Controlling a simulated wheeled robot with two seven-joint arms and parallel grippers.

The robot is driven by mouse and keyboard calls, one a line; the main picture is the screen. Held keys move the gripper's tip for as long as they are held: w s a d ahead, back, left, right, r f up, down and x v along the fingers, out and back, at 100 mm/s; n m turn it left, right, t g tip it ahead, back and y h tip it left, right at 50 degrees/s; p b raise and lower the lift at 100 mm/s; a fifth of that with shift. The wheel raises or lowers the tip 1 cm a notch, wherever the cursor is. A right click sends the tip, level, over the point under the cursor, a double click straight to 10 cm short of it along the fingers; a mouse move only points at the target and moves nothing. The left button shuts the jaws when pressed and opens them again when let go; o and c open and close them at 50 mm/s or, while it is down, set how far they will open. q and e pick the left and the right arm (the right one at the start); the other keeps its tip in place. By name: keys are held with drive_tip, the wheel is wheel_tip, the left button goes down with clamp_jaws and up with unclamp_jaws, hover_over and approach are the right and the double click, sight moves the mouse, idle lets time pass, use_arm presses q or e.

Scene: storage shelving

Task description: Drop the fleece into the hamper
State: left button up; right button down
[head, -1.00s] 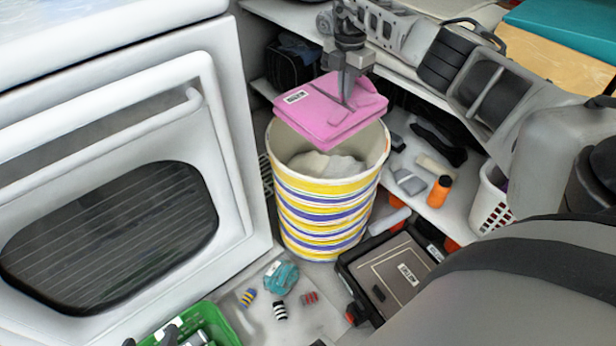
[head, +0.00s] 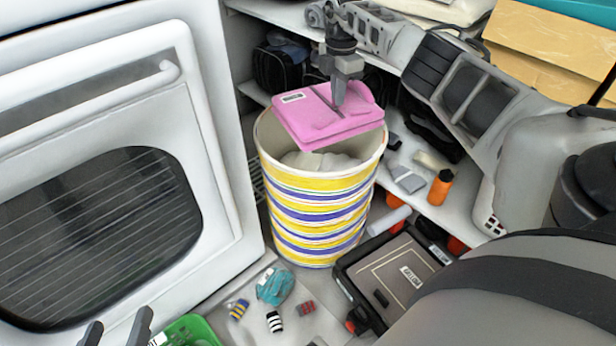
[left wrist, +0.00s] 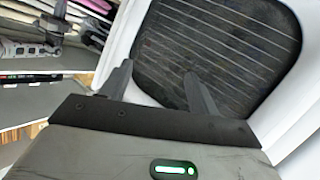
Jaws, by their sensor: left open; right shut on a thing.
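The fleece (head: 312,122) is a folded pink piece with a small white label, in the head view. My right gripper (head: 338,100) is shut on it from above and holds it over the hamper's mouth. The hamper (head: 318,205) is a round bin with yellow, white and blue stripes. Pale cloth (head: 318,160) lies inside it, partly hidden by the fleece. My left gripper (head: 115,338) is at the bottom left of the head view, open and empty. In the left wrist view its two fingers (left wrist: 157,82) are spread in front of the dark oven-like window.
A white appliance door (head: 100,150) stands left of the hamper. Shelves with an orange bottle (head: 441,187) and small items lie to the right. A dark case (head: 395,275), small rolled socks (head: 274,322) and a green basket (head: 190,330) are on the floor in front.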

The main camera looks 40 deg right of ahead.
drive_tip(key=c, duration=1.5)
unclamp_jaws()
wheel_tip(320, 180, up, 5)
drive_tip(key=shift+f+p, duration=0.15)
drive_tip(key=shift+p, duration=0.8)
use_arm(q)
drive_tip(key=shift+s+a+f+g+y+p, duration=0.1)
drive_tip(key=shift+a+f+g+y+p, duration=0.25)
drive_tip(key=shift+f+p, duration=0.2)
drive_tip(key=shift+w+a+f+g+y+p, duration=0.15)
drive_tip(key=shift+f+g+y+p, duration=0.1)
drive_tip(key=shift+f+g+p, duration=0.3)
drive_tip(key=shift+s+a+f+g+y+p, duration=0.15)
drive_tip(key=shift+a+f+g+y+p, duration=0.15)
drive_tip(key=shift+f+p, duration=0.25)
use_arm(e)
drive_tip(key=shift+r, duration=5.7)
use_arm(q)
drive_tip(key=shift+r, duration=0.1)
drive_tip(key=shift+r, duration=0.1)
